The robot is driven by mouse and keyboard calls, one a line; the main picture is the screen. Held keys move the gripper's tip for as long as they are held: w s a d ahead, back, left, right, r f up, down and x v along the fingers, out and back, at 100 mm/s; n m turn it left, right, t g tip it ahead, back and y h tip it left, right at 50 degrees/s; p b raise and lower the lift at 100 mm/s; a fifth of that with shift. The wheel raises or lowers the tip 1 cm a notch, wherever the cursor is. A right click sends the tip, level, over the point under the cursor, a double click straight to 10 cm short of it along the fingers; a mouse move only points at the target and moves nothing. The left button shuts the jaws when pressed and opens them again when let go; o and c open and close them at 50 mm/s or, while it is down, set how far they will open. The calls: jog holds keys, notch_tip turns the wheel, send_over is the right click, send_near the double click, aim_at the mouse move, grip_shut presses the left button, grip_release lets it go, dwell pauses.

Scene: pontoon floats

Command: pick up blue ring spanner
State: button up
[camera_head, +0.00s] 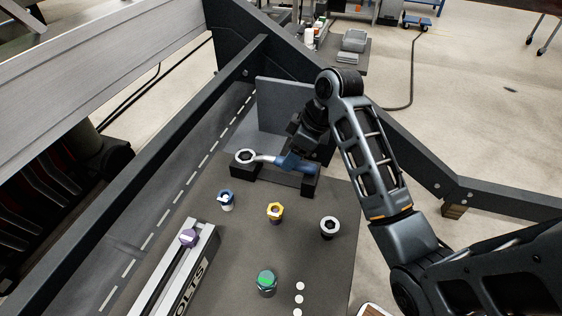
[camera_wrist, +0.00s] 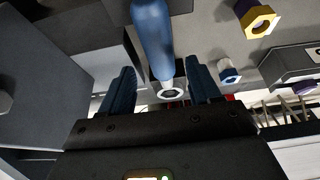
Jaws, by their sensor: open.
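The blue ring spanner (camera_head: 285,161) lies across two black rests in the head view, its silver ring end (camera_head: 245,156) to the left. My gripper (camera_head: 302,150) is over the handle's right part and hides some of it. In the wrist view the blue handle (camera_wrist: 152,38) comes down from the top edge, and the ring end (camera_wrist: 171,94) shows lower down. My two dark blue fingers (camera_wrist: 162,82) are apart, one on each side of the spanner in the picture. I see no finger touching it.
Black rests (camera_head: 303,183) hold the spanner beside an upright grey plate (camera_head: 285,105).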

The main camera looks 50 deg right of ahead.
aim_at(275, 162)
jog(key=shift+x, duration=1.55)
jog(key=shift+s+a, duration=0.1)
grip_shut()
